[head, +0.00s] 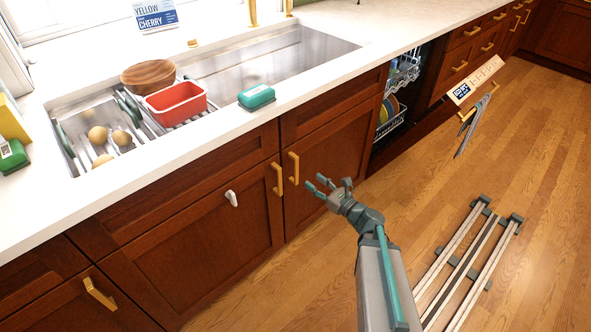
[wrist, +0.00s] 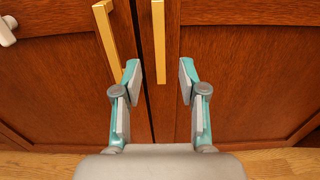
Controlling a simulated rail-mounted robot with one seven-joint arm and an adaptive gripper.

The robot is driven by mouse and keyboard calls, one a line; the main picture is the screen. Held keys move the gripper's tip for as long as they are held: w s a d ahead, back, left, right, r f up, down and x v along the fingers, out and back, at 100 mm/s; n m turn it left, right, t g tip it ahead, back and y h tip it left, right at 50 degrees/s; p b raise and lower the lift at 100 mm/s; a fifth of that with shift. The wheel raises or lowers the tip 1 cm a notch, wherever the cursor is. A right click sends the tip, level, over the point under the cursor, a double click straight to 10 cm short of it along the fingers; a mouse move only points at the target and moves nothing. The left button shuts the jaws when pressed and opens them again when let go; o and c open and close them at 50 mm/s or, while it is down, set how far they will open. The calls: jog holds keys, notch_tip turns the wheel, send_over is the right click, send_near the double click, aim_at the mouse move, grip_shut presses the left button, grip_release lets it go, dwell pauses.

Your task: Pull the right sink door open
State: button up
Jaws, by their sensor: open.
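The right sink door (head: 330,158) is dark red-brown wood and looks closed, flush with the cabinet front. Its gold bar handle (head: 293,168) stands upright near the door's left edge. In the wrist view that handle (wrist: 159,42) comes down between the lines of my two fingertips, beyond them. My gripper (head: 324,188) is open and empty, in front of the right door and apart from the handle. In the wrist view my gripper (wrist: 160,80) has its fingers spread wide. The left sink door (head: 205,245) with its own gold handle (head: 277,179) is close beside, to the left.
A white hook-like piece (head: 232,198) sits on the left door. The open dishwasher (head: 398,95) with racks is to the right. A rail frame (head: 465,262) lies on the floor. The sink (head: 270,62) and counter are above.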

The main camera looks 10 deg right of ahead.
aim_at(297, 170)
jog(key=x, duration=0.9)
jog(key=shift+w+a, duration=0.3)
grip_shut()
